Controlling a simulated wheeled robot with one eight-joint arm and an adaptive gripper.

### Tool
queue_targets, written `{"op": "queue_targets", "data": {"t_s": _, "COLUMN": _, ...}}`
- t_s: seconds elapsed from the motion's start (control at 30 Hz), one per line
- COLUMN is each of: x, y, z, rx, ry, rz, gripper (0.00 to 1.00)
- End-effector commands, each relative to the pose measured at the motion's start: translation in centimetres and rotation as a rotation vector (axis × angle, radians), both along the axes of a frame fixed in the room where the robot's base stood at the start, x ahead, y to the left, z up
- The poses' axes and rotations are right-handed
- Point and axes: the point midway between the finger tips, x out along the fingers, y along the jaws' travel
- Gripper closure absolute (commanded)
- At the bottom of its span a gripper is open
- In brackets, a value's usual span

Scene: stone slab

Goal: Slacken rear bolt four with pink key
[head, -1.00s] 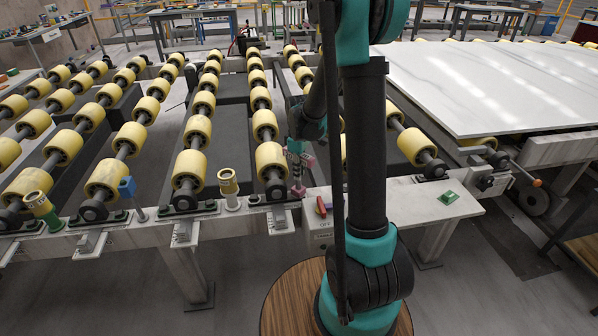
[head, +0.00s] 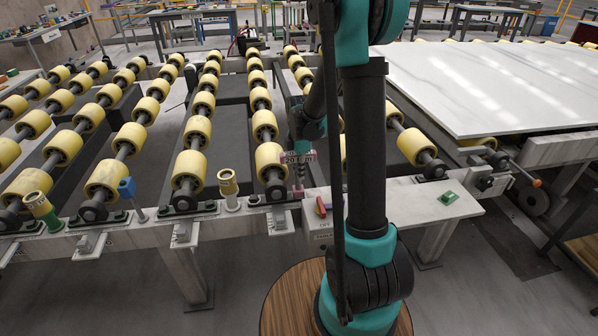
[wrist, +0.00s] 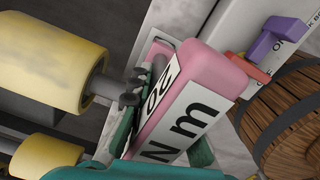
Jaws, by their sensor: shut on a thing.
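The pink key (head: 298,158) is a block-shaped tool with a white label reading 20 N m. It stands roughly upright over the front rail, right of a roller's end bearing. In the wrist view the pink key (wrist: 205,70) fills the middle, its label toward the camera. My gripper (head: 299,148) is shut on it from above; teal fingers show beside the key in the wrist view (wrist: 160,145). A pinkish piece (head: 299,192) shows at the shaft's foot. The key's lower tip and the bolt under it are hidden, so I cannot tell whether they are engaged.
A yellow-topped key (head: 228,183), a blue key (head: 127,187) and a green-and-yellow key (head: 40,205) stand along the rail to the left. A red-and-purple switch (head: 322,206) is close on the right. Yellow rollers (head: 270,160) crowd the left side; a white slab (head: 500,85) lies right.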

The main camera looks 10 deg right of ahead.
Motion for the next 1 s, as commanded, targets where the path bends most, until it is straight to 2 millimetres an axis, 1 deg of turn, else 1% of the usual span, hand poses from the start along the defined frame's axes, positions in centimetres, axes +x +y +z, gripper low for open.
{"op": "queue_targets", "data": {"t_s": 0.07, "x": 0.0, "y": 0.0, "z": 0.0, "rx": 0.0, "ry": 0.0, "rz": 0.051, "gripper": 1.0}}
{"op": "queue_targets", "data": {"t_s": 0.27, "x": 0.0, "y": 0.0, "z": 0.3, "rx": 0.0, "ry": 0.0, "rz": 0.044, "gripper": 1.0}}
{"op": "queue_targets", "data": {"t_s": 1.0, "x": 0.0, "y": 0.0, "z": 3.4, "rx": 0.0, "ry": 0.0, "rz": 0.042, "gripper": 1.0}}
